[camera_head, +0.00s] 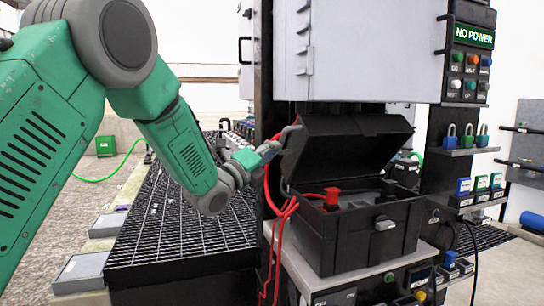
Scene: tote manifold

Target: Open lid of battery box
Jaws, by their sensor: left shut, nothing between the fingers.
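The black battery box (345,240) stands on a grey shelf below a light grey cabinet. Its black lid (345,148) is raised and tilted up over the back of the box, so part of the inside shows. A red terminal cap (332,198) with a red cable sits inside at the left. A grey latch (385,224) is on the front face. My left gripper (272,150) is shut and empty beside the left edge of the raised lid; I cannot tell whether it touches the lid. My right gripper is not in view.
Red cables (280,225) hang along the box's left side, close to my left gripper. The grey cabinet (362,50) is just above the lid. A panel marked NO POWER (473,37) and several padlocks (467,136) are at the right. Dark grating (185,220) lies at the left.

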